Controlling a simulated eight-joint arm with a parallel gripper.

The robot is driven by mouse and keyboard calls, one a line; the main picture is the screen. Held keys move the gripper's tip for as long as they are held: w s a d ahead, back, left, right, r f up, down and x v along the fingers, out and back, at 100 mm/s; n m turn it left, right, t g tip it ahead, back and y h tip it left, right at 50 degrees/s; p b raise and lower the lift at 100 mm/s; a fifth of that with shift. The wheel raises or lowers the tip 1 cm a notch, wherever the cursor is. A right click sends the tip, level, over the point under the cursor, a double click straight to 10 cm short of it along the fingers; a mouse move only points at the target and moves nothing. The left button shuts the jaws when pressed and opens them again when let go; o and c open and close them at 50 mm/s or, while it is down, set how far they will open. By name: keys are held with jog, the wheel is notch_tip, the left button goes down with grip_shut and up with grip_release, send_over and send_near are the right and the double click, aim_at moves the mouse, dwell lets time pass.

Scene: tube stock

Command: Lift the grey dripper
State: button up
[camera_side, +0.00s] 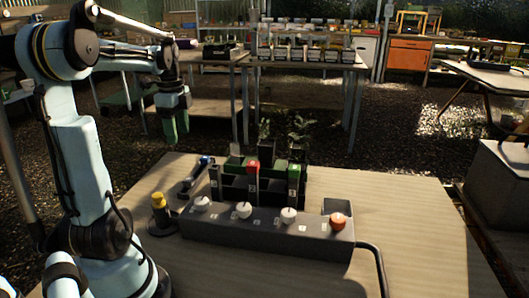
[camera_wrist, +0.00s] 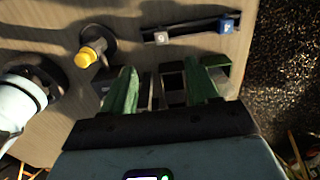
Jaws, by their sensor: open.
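A slim upright piece with a grey top (camera_side: 214,174), which looks like the grey dripper, stands at the left end of a dark rack behind the long grey box. A red-topped piece (camera_side: 253,168) and a green-topped piece (camera_side: 294,172) stand in line to its right. My gripper (camera_side: 176,128) hangs above the back left of the table, higher than the grey-topped piece and apart from it. In the wrist view its two green fingers (camera_wrist: 160,72) are spread, with dark rack parts beneath. I cannot single out the grey dripper there.
The long grey box (camera_side: 265,238) carries white knobs and an orange knob (camera_side: 338,222). A yellow-topped knob (camera_side: 158,201) on a dark base stands left. A dark bar with a blue end (camera_wrist: 228,25) lies behind it. A black cable (camera_side: 378,262) runs right. The front table is clear.

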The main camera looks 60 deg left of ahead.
aim_at(187, 178)
jog(key=shift+w+d+f, duration=0.1)
jog(key=shift+f, duration=3.6)
jog(key=shift+w+f, duration=0.1)
jog(key=shift+f, duration=3.6)
grip_shut()
jog(key=shift+r, duration=0.2)
